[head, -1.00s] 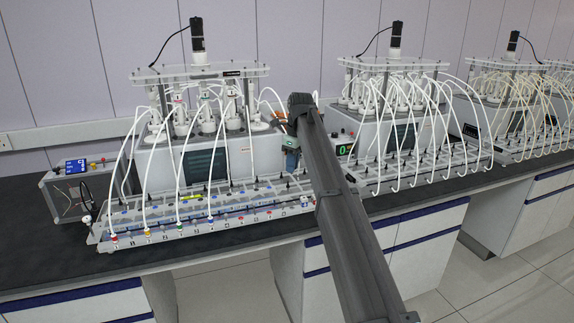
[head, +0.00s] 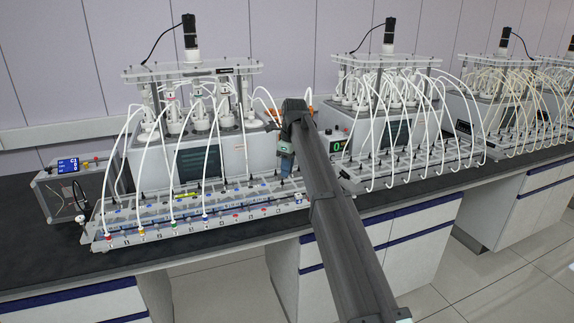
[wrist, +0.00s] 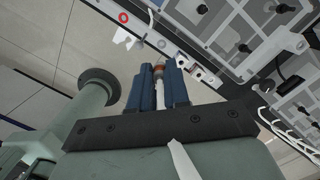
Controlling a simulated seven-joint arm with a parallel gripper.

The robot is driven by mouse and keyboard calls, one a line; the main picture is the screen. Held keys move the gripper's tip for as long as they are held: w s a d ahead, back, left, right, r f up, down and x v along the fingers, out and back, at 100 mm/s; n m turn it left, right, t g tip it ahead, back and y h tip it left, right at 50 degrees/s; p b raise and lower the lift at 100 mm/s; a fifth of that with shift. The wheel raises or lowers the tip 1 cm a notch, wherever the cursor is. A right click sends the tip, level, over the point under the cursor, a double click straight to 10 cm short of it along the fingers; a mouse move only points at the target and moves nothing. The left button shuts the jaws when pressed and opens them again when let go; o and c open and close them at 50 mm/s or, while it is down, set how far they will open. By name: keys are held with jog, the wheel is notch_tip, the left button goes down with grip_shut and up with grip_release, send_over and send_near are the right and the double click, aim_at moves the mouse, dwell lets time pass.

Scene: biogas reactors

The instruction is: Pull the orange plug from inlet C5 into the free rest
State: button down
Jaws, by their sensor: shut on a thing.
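My gripper (head: 287,163) hangs over the right end of the nearest reactor's front rail. In the wrist view its two blue fingers (wrist: 159,88) are closed around a small plug with an orange-brown band (wrist: 158,70). A white tube (wrist: 182,160) shows below the gripper's dark crossbar; I cannot tell whether it joins the held plug. The rail (head: 225,222) has numbered inlets, with white tubes in red, yellow, green and blue plugs on its left part. The label C5 and the free rest cannot be made out.
White tubes arch from the nearest reactor (head: 203,145) down to the rail. A second reactor (head: 385,120) with many tubes stands close to the right of my arm. A control box (head: 70,185) is at the far left. The dark bench front strip is clear.

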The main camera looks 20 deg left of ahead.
jog(key=shift+f, duration=4.75)
jog(key=shift+f, duration=1.1)
dwell(0.3)
jog(key=c, duration=1)
grip_release()
jog(key=shift+r, duration=0.1)
jog(key=r, duration=0.4)
jog(key=d+r, duration=0.1)
jog(key=r, duration=0.8)
jog(key=shift+w+d+r, duration=0.1)
jog(key=shift+d+r, duration=0.2)
jog(key=shift+d, duration=0.05)
